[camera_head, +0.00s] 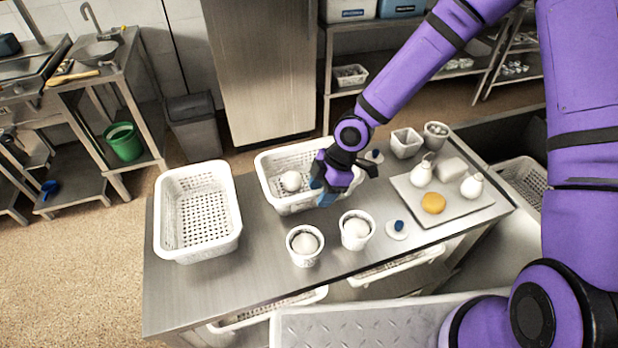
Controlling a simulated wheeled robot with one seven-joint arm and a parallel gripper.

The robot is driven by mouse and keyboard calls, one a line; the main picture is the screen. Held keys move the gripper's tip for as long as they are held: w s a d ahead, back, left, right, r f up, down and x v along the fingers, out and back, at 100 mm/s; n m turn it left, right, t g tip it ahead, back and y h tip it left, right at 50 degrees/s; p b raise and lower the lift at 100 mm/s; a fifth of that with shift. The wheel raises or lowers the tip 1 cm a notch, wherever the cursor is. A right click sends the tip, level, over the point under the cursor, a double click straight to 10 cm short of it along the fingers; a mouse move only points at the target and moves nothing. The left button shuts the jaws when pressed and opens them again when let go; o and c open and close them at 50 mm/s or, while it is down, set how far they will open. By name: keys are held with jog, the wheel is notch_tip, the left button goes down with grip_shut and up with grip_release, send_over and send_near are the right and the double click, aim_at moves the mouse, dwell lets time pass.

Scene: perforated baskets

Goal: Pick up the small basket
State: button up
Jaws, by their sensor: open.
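Two white perforated baskets stand on the steel table. The other basket (228,215), at the left, is empty. My gripper (322,187) points down at the right front part of the middle basket, with its jaws open. It hides part of that basket's rim and right side. I cannot tell whether the fingers touch the rim.
Two white cups (304,258) (355,243) with pale contents stand in front of the middle basket. A tray (455,208) with white jars and an orange round item lies at the right. The steel table (185,300) is clear at its front left.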

grip_shut()
jog(key=shift+r, duration=0.1)
